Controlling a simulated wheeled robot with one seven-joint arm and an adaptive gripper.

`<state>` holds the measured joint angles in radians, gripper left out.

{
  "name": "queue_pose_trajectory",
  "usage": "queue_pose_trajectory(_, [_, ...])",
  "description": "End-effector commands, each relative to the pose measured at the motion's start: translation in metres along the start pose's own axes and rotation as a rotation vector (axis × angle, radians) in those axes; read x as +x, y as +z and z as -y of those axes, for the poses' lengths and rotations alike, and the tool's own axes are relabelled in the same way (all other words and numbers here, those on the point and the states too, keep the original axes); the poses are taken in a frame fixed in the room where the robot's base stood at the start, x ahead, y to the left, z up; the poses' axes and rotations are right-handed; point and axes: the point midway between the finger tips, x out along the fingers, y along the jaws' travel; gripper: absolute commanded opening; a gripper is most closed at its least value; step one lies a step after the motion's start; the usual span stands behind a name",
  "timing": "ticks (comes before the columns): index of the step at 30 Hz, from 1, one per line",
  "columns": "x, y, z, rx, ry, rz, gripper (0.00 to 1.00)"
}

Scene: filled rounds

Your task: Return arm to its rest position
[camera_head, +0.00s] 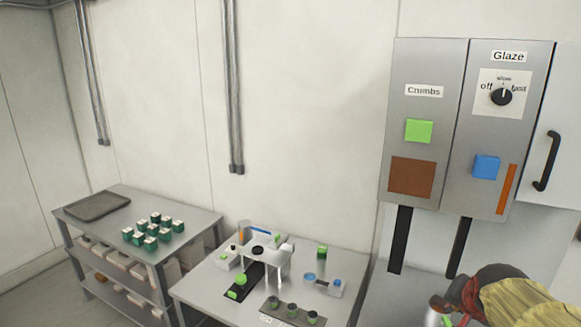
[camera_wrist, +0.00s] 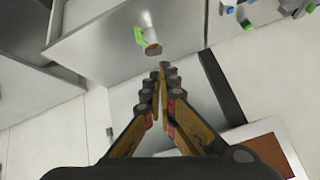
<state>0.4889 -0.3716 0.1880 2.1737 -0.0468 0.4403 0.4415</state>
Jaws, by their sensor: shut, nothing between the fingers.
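My gripper (camera_wrist: 164,70) is in the middle of the wrist view, its two fingers together with nothing between them. In the head view part of my arm and gripper (camera_head: 442,303) shows at the lower right, in front of the dispenser cabinets. A small pale item with a green part (camera_wrist: 149,34) stands just beyond the fingertips in the wrist view, apart from them as far as I can tell. It shows partly in the head view (camera_head: 433,319), at the bottom edge.
The Crumbs cabinet (camera_head: 424,150) and Glaze cabinet (camera_head: 500,135) hang on the wall above my arm. A work table (camera_head: 200,284) with small fixtures and green-marked pieces stands at centre. A shelf table (camera_head: 80,225) at left holds a dark tray (camera_head: 97,206) and several green-and-white pieces.

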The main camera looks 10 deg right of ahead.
Motion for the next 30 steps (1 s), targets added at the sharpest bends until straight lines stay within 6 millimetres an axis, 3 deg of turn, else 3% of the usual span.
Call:
queue_pose_trajectory(1, [-0.001,0.039,0.0,-0.095,0.001,0.058,0.0])
queue_pose_trajectory(9, [-0.035,0.226,-0.012,-0.593,-0.076,0.329,0.0])
queue_pose_trajectory(12, [-0.043,0.276,-0.015,-0.685,-0.129,0.348,0.0])
queue_pose_trajectory(15, [-0.047,0.3,-0.009,-0.738,-0.185,0.313,0.0])
queue_pose_trajectory(18, [-0.052,0.311,-0.001,-0.775,-0.228,0.281,0.0])
queue_pose_trajectory(30, [-0.054,0.318,0.006,-0.802,-0.255,0.272,0.0])
